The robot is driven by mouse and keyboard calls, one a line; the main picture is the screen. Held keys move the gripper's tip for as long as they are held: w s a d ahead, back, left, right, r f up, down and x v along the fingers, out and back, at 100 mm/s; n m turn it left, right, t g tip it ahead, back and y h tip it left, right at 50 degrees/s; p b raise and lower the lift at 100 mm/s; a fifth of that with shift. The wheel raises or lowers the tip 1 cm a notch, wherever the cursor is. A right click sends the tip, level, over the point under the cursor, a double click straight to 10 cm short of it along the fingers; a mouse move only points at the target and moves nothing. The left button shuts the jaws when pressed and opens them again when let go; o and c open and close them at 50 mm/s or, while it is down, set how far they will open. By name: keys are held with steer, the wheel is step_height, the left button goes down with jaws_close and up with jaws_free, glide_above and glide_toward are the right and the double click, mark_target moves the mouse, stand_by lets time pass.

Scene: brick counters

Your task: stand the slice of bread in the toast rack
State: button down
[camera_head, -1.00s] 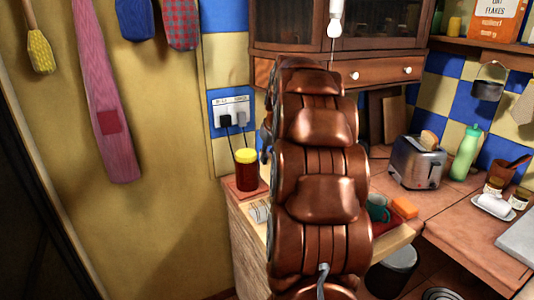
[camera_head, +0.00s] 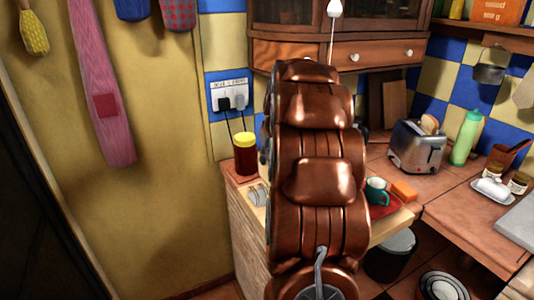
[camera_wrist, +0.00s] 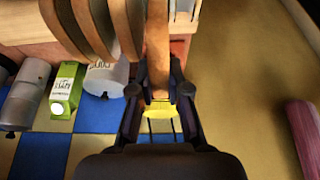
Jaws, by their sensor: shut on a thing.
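In the wrist view, my gripper (camera_wrist: 158,92) is shut on a brown slice of bread (camera_wrist: 158,45), seen edge-on as an upright strip between the fingers. The toast rack (camera_head: 257,195) is a small pale wire rack at the left end of the counter in the head view, in front of a jar. Pale bars beside the slice at the top of the wrist view may be the rack; I cannot tell. In the head view my arm hides my gripper and the held slice.
A dark red jar with a yellow lid (camera_head: 245,155) stands behind the rack. A green carton (camera_wrist: 66,88) and canister (camera_wrist: 106,78) stand beside the tiled wall. A green mug (camera_head: 376,190) and orange block (camera_head: 404,191) lie right of my arm. A toaster (camera_head: 417,147) holds another slice.

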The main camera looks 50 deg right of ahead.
mark_target(267, 168)
steer(key=shift+f+b, duration=0.5)
steer(key=shift+f, duration=1.6)
steer(key=c, duration=1.1)
jaws_free()
steer(key=shift+o, duration=0.2)
steer(key=v, duration=1.2)
